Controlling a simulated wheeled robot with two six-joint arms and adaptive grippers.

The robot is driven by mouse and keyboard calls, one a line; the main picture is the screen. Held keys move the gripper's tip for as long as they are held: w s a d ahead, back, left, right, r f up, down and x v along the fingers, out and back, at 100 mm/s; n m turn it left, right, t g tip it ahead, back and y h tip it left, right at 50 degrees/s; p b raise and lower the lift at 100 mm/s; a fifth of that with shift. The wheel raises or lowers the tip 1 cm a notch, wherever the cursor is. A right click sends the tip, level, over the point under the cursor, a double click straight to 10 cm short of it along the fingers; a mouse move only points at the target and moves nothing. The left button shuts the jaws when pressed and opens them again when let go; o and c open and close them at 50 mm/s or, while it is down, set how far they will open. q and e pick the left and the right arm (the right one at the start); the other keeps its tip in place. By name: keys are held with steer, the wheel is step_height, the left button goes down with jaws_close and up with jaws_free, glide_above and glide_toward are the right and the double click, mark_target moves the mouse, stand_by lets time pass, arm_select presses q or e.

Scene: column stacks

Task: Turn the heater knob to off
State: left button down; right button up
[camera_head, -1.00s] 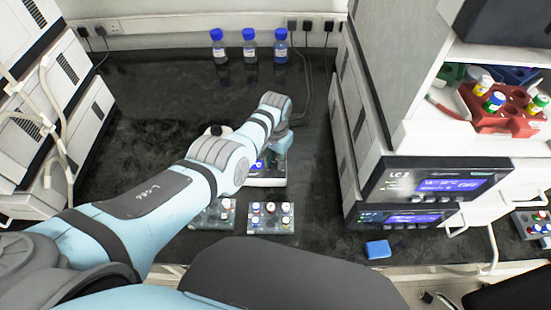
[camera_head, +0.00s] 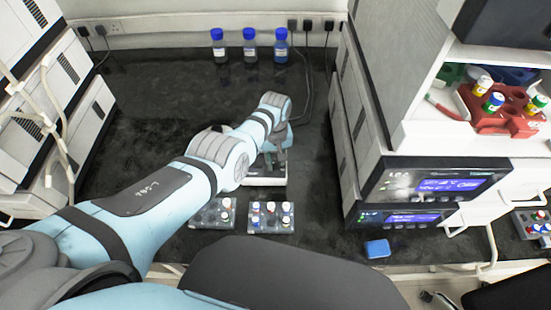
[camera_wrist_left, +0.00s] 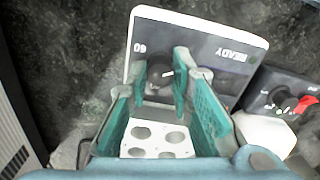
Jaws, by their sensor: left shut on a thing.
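The heater (camera_head: 265,182) is a small white unit on the dark bench, partly hidden by my left arm. In the left wrist view its grey panel (camera_wrist_left: 212,50) reads "60" and "READY". My left gripper (camera_wrist_left: 161,72), with teal finger pads, is shut on the knob, one finger on each side. It also shows over the heater in the head view (camera_head: 272,155). A white block with several round wells (camera_wrist_left: 157,140) lies below the knob. My right gripper is not in view.
Two vial racks (camera_head: 213,213) (camera_head: 270,217) stand in front of the heater. Several blue-capped bottles (camera_head: 250,48) stand at the back. Instrument stacks flank the bench, including a display unit (camera_head: 440,185) on the right. A blue box (camera_head: 377,249) lies at the front right.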

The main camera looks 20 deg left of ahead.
mark_target(275, 162)
arm_select(q)
steer(key=shift+n, duration=0.3)
steer(key=c, duration=1.4)
jaws_free()
steer(key=shift+c, duration=0.2)
step_height(275, 162, up, 12)
